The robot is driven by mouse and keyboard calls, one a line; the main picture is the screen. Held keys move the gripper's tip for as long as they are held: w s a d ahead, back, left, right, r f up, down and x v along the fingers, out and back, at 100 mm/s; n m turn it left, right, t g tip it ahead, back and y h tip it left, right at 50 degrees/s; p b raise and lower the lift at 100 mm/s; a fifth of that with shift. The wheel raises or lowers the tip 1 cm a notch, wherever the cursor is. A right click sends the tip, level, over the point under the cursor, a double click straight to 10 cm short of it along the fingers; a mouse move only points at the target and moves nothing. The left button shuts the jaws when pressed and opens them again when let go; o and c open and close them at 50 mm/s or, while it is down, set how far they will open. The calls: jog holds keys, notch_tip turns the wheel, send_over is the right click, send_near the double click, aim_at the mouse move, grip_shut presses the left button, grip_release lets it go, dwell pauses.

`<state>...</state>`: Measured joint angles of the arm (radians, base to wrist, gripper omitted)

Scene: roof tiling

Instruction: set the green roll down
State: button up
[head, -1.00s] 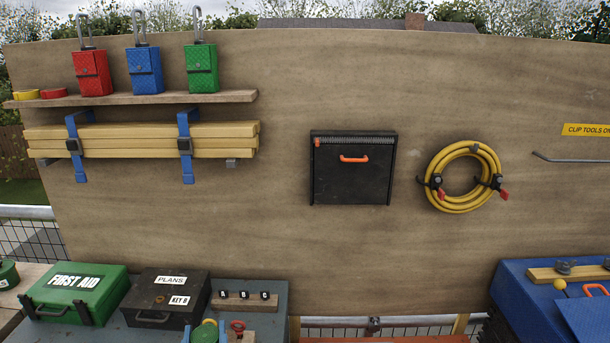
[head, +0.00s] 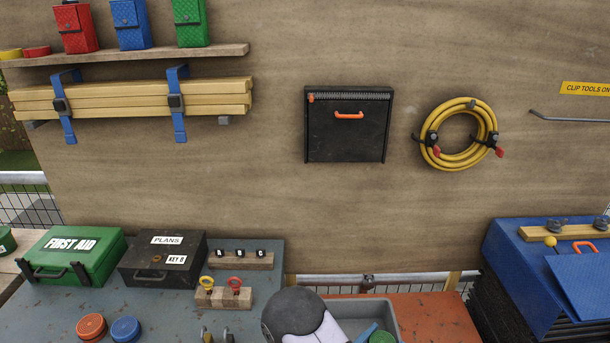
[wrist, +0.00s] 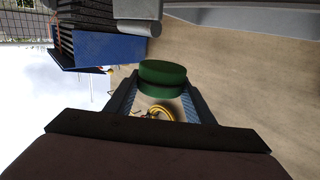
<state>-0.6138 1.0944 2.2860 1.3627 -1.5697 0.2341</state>
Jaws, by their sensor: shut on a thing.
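The green roll (wrist: 162,78) is between the two fingers of my gripper (wrist: 163,95) in the wrist view, and the gripper is shut on it. The wall lies behind it there. A green round thing (head: 382,338) shows by the grey bin (head: 352,305), cut off by the frame's bottom edge. I cannot tell whether it is the held roll or another one.
A grey bench (head: 50,318) holds a first aid box (head: 72,256), a plans box (head: 160,262), an orange roll (head: 91,326) and a blue roll (head: 125,329). An orange surface (head: 430,318) right of the bin looks clear. A blue box (head: 515,275) stands farther right.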

jog(key=s+d+f+m+g+h, duration=0.2)
jog(key=s+d, duration=0.1)
jog(key=d, duration=0.1)
jog(key=a+r+n+t+y+p, duration=0.4)
jog(key=a+r+y, duration=0.1)
jog(key=a, duration=0.2)
jog(key=shift+w+n+t+y+p, duration=0.25)
jog(key=shift+n+t+y+p, duration=0.05)
jog(key=shift+n+p, duration=0.1)
jog(key=shift+a, duration=0.15)
